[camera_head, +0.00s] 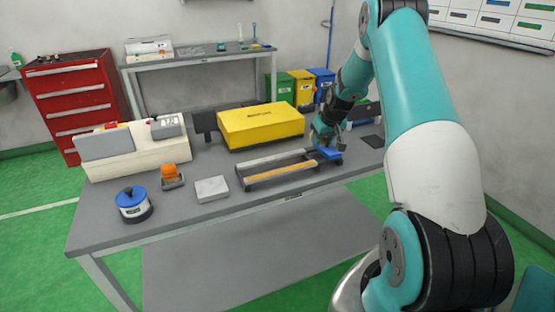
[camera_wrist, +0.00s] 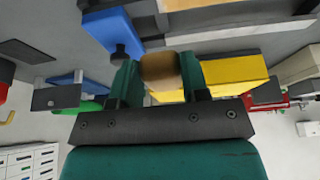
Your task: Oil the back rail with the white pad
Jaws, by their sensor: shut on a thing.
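My gripper (camera_head: 322,137) is at the right end of a two-rail frame on the grey table. In the wrist view its teal fingers (camera_wrist: 160,82) are shut on a tan block (camera_wrist: 160,70). I cannot tell whether this is part of the white pad; no white face shows on it. The back rail (camera_head: 272,159) is grey, and the front rail (camera_head: 282,172) is amber. A blue block (camera_head: 328,153) sits at the frame's right end. I cannot tell whether the held block touches the back rail.
A yellow box (camera_head: 262,127) stands close behind the rails. Left of them lie a pale flat square (camera_head: 212,188), an orange-topped block (camera_head: 172,177) and a blue-lidded round tin (camera_head: 133,204). A cream machine (camera_head: 130,152) stands at the back left. The front right tabletop is clear.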

